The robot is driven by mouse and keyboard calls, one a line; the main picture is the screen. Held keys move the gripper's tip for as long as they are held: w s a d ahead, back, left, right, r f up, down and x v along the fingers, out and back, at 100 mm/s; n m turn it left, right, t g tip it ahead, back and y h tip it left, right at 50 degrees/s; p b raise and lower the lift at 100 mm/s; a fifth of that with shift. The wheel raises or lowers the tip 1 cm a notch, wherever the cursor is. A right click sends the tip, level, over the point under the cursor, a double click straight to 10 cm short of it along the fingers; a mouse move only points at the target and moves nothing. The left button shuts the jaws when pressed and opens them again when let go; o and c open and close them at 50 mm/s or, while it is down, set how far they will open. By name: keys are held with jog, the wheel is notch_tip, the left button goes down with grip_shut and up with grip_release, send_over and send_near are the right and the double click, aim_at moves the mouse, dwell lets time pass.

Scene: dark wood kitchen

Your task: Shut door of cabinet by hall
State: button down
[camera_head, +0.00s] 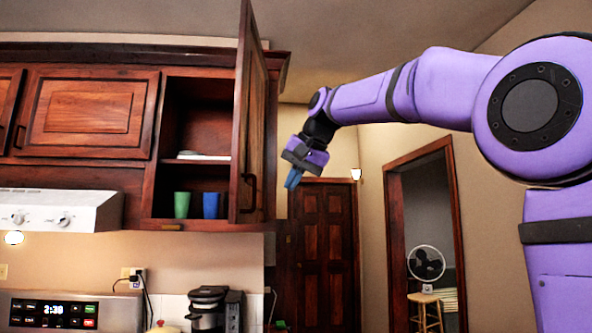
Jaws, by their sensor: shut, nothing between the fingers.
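The cabinet by the hall (161,185) hangs on the wall at the left, and its dark wood door (247,110) stands wide open, swung out toward me and seen nearly edge-on. The door has a dark handle (251,193) low on its face. Inside the open cabinet are a shelf, a green cup (182,204) and a blue cup (211,205). My gripper (291,181) points downward just right of the door, at about the height of its handle. It is shut and empty. It looks apart from the door, though the depth between them is hard to judge.
A closed cabinet (88,110) and a white range hood (62,210) are to the left. A coffee maker (208,309) stands below the open cabinet. A closed hall door (327,250) and a doorway with a fan (426,263) on a stool are farther back.

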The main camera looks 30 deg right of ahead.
jog(key=w+a+f, duration=0.3)
jog(key=w+a, duration=0.1)
jog(key=shift+w+a+f, duration=0.2)
jog(key=shift+a+f, duration=0.15)
jog(key=shift+f, duration=0.05)
